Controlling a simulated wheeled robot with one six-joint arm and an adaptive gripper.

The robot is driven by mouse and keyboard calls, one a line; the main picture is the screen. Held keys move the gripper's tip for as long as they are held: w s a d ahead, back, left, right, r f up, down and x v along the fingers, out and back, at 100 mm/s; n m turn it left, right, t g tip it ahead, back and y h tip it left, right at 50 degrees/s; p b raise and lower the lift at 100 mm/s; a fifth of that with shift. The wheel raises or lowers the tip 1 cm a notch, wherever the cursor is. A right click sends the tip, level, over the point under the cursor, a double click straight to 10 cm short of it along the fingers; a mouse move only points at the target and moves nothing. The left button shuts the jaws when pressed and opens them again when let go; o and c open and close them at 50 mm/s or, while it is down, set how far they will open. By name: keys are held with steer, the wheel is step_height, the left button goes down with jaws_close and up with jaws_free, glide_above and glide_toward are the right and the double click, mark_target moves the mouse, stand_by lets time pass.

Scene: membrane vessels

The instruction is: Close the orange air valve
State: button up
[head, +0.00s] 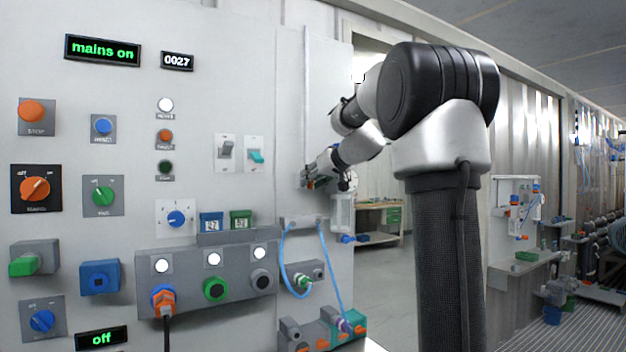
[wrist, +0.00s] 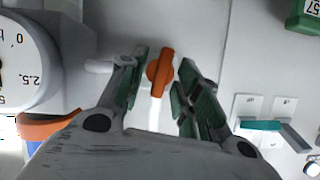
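The orange air valve (wrist: 160,74) shows in the wrist view as a small orange handle on a thin white pipe (wrist: 155,115). The handle lies roughly in line with the pipe. My gripper (wrist: 164,60) is open, with one green-padded finger on each side of the handle. Gaps show between the handle and both fingers; I see no contact. In the head view my gripper (head: 312,180) is at the right edge of the wall panel, and the valve there is too small and covered to make out.
A round gauge (wrist: 28,62) stands close left of my gripper in the wrist view, with another orange part (wrist: 48,127) below it. A teal rocker switch (wrist: 262,125) is on the panel at right. In the head view the panel (head: 270,90) carries several knobs and sockets.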

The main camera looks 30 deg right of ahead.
steer(key=c, duration=0.7)
steer(key=shift+d, duration=0.1)
steer(key=m+y, duration=0.1)
steer(key=m, duration=0.2)
steer(key=m+t+y, duration=0.1)
steer(key=m+y, duration=0.1)
steer(key=m, duration=0.1)
steer(key=m+y, duration=0.2)
steer(key=m, duration=0.1)
steer(key=shift+d+f+t, duration=0.3)
steer(key=shift+d+f, duration=0.1)
steer(key=shift+f+m+t+y, duration=0.15)
steer(key=shift+m+t+y, duration=0.4)
steer(key=shift+m, duration=0.95)
